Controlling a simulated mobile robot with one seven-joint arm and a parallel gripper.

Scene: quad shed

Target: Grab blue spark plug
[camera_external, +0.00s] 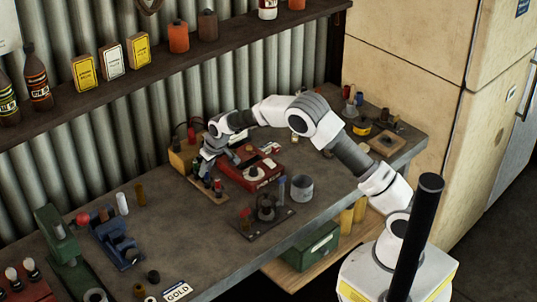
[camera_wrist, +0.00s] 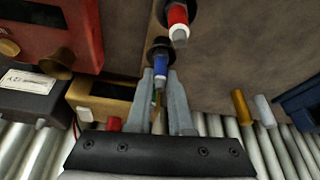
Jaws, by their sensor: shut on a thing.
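The blue spark plug (camera_wrist: 160,66) has a blue band and a white end, and shows in the wrist view at the fingertips. My gripper (camera_wrist: 160,88) is shut on it, with one grey finger on each side. A red spark plug (camera_wrist: 178,22) stands close beyond it, clear of the fingers. In the external view my gripper (camera_external: 207,162) points down over a small wooden rack (camera_external: 211,196) with several plugs at the back of the bench. I cannot tell whether the blue plug's lower end is still in its hole.
A red box (camera_external: 250,172) stands right of the rack, and a tan box (camera_external: 180,157) close behind. A dark fixture plate (camera_external: 268,222) and grey cup (camera_external: 302,188) are nearer the front. A blue clamp tool (camera_external: 120,245) stands left. The corrugated wall is close behind.

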